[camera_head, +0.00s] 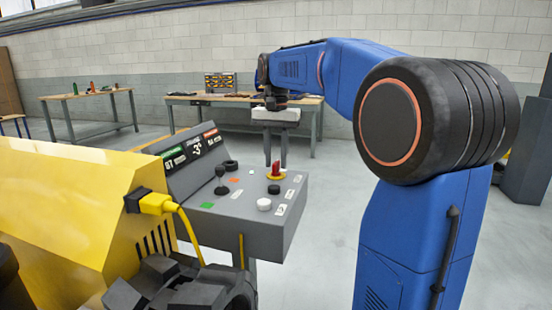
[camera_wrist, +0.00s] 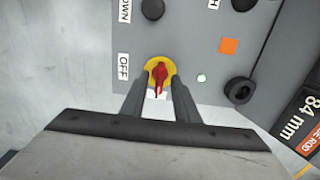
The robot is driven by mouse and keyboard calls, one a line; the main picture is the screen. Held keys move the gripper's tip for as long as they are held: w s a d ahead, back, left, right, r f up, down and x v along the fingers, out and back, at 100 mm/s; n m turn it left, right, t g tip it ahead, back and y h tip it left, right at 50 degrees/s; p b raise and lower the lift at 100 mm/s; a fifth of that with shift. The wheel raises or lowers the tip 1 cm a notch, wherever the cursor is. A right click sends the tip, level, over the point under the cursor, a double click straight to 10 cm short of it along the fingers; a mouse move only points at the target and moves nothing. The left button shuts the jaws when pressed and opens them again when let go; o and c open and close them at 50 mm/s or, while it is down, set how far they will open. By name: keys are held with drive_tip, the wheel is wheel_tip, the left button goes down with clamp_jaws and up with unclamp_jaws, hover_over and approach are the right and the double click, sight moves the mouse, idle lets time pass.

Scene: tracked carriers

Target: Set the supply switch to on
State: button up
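The supply switch is a red handle (camera_wrist: 159,76) on a round yellow base (camera_wrist: 151,66), on top of the grey control box; it also shows in the head view (camera_head: 276,172). A white OFF label (camera_wrist: 123,66) lies left of it in the wrist view. The handle points down the picture there, towards a white patch partly hidden between the fingers, whose text I cannot read. My gripper (camera_wrist: 160,85) is open, with one finger on each side of the handle. A gap seems to show beside the handle; any contact is unclear.
A yellow machine body (camera_head: 75,215) with a yellow cable plug (camera_head: 155,203) stands at left. Workbenches stand behind.

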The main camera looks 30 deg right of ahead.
sight(276, 162)
wheel_tip(276, 162, up, 17)
drive_tip(key=shift+r, duration=0.2)
idle(0.5)
idle(0.4)
